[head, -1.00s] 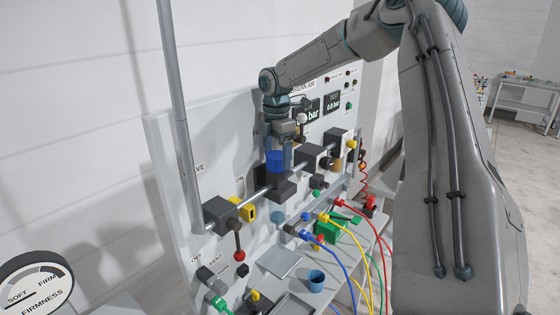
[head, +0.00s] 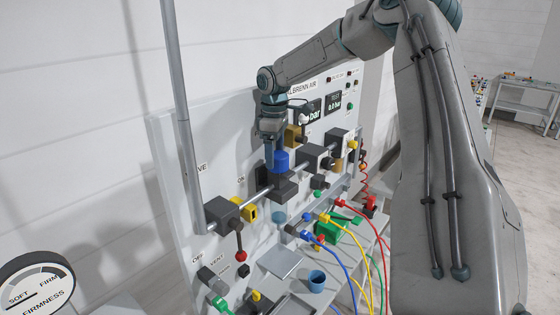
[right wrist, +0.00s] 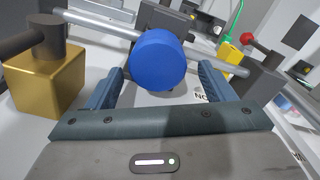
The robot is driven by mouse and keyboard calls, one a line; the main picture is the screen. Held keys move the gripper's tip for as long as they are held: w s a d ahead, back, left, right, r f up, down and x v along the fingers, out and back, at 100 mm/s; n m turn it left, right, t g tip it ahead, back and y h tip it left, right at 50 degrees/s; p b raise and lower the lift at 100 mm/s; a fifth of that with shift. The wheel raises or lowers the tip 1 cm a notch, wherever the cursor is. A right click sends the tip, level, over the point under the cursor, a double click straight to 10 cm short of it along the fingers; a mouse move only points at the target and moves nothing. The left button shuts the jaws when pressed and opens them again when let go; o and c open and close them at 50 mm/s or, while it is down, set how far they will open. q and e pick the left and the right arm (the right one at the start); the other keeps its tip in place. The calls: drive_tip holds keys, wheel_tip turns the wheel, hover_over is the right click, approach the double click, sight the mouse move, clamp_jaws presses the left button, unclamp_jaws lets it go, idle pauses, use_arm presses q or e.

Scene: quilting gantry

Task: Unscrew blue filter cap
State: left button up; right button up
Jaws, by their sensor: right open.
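The blue filter cap (head: 279,161) sits on top of the dark filter block (head: 283,188) on the pipe of the white panel. In the right wrist view the blue cap (right wrist: 157,60) shows as a round disc between and beyond the two blue-grey fingers. My right gripper (head: 272,150) is at the cap from above, with its fingers apart. In the right wrist view my right gripper (right wrist: 158,88) is open, with a visible gap between each finger and the cap. My left gripper is not in view.
A brass block (right wrist: 45,82) is close beside one finger. A dark valve block (head: 221,213) and a yellow part (head: 249,210) are to the left along the pipe. Coloured hoses (head: 345,262) and a blue cup (head: 316,280) are below on the shelf.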

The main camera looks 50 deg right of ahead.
drive_tip(key=m, duration=0.3)
drive_tip(key=shift+w, duration=0.1)
drive_tip(key=shift+w+d+m, duration=0.1)
drive_tip(key=shift+d+m, duration=0.1)
drive_tip(key=shift+m, duration=0.7)
drive_tip(key=shift+c, duration=0.3)
drive_tip(key=shift+f, duration=0.1)
drive_tip(key=c, duration=1.2)
drive_tip(key=n, duration=0.2)
drive_tip(key=shift+n, duration=0.4)
drive_tip(key=c, duration=0.3)
drive_tip(key=shift+s+a+n, duration=0.1)
drive_tip(key=shift+s+n, duration=0.1)
drive_tip(key=shift+n, duration=0.3)
